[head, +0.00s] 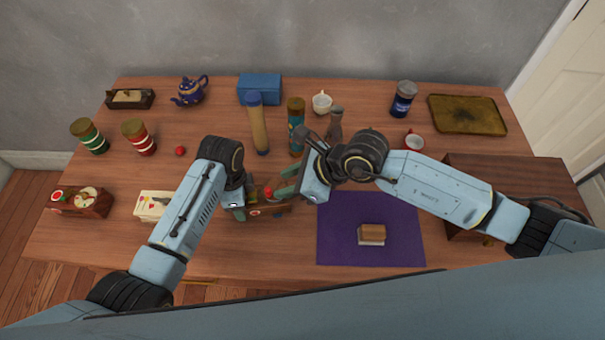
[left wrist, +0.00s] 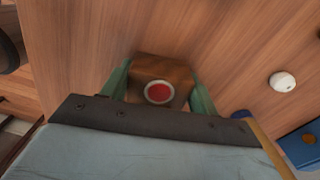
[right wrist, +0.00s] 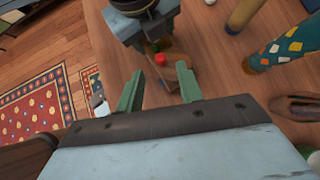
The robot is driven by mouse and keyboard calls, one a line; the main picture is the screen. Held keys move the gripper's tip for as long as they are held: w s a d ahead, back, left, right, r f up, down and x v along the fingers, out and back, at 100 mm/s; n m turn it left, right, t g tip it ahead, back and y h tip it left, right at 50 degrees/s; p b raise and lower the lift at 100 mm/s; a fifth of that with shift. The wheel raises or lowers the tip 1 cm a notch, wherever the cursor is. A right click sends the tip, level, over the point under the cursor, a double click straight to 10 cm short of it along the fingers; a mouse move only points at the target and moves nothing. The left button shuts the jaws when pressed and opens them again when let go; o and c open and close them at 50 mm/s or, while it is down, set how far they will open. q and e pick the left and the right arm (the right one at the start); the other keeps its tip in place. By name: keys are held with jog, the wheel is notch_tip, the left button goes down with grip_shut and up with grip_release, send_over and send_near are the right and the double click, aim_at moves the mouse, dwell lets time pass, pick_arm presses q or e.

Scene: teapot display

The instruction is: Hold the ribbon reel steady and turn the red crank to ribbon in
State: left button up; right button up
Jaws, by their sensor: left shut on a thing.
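The ribbon reel looks like a small brown wooden box (head: 277,210) at mid-table, partly hidden by my arms. In the left wrist view the box (left wrist: 165,70) has a red disc with a pale ring. My left gripper (left wrist: 160,82) is shut on it, one green finger on each side. The red crank's knob (head: 268,191) stands above the box and also shows in the right wrist view (right wrist: 160,59). My right gripper (head: 284,182) is open beside the knob. In its wrist view the fingers (right wrist: 160,82) are spread and empty, with the knob beyond the gap.
A purple mat (head: 340,240) with a small brown-and-white block (head: 372,234) lies right of the reel. Tall tubes (head: 258,130) stand behind my grippers. A wooden box (head: 80,205) and a cream box (head: 155,205) are on the left. The front-left table is clear.

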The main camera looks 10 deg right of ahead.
jog(key=v, duration=0.5)
jog(key=shift+c, duration=0.4)
jog(key=shift+a, duration=0.1)
jog(key=shift+c, duration=1.1)
jog(key=m+t+y, duration=0.2)
jog(key=m+t, duration=0.5)
jog(key=t, duration=0.5)
send_near(270, 192)
jog(key=shift+h, duration=0.3)
jog(key=x, duration=0.9)
jog(key=shift+a, duration=0.2)
